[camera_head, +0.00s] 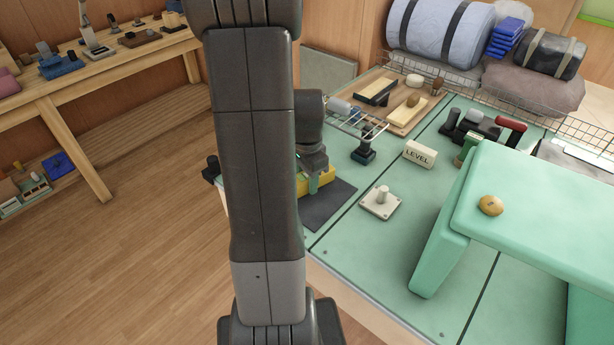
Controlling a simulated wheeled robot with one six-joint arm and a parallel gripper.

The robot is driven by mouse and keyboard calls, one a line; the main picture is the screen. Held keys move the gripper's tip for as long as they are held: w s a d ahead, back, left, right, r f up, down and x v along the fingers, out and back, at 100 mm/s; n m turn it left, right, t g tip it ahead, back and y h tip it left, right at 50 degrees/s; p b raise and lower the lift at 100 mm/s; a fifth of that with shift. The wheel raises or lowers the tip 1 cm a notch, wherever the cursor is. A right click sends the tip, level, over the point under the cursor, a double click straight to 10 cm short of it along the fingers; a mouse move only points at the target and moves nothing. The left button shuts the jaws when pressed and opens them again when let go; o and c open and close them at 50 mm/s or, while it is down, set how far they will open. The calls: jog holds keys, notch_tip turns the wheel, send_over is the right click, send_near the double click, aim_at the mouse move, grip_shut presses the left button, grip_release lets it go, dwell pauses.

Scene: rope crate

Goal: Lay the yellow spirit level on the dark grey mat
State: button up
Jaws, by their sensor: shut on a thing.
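The yellow spirit level (325,177) shows as a short yellow piece beside my arm; my arm hides the rest of it. My gripper (314,181) points down and is shut on it. The dark grey mat (325,210) lies flat on the green worktop, just right of my arm, with its left part hidden. The level is at the mat's far side in the picture. I cannot tell whether it touches the mat or is held above it.
A cream block marked LEVEL (419,154), a white plate with a peg (381,202) and a dark tool (364,152) stand near the mat. A green bench-like piece (535,220) fills the right. A wire rack (357,118) stands behind.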

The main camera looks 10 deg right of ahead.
jog(key=shift+f+b, duration=0.35)
jog(key=shift+f, duration=0.1)
dwell(0.6)
jog(key=o, duration=1.4)
jog(key=shift+r, duration=0.1)
notch_tip(320, 180, up, 14)
jog(key=shift+f+p, duration=0.2)
jog(key=shift+p, duration=0.5)
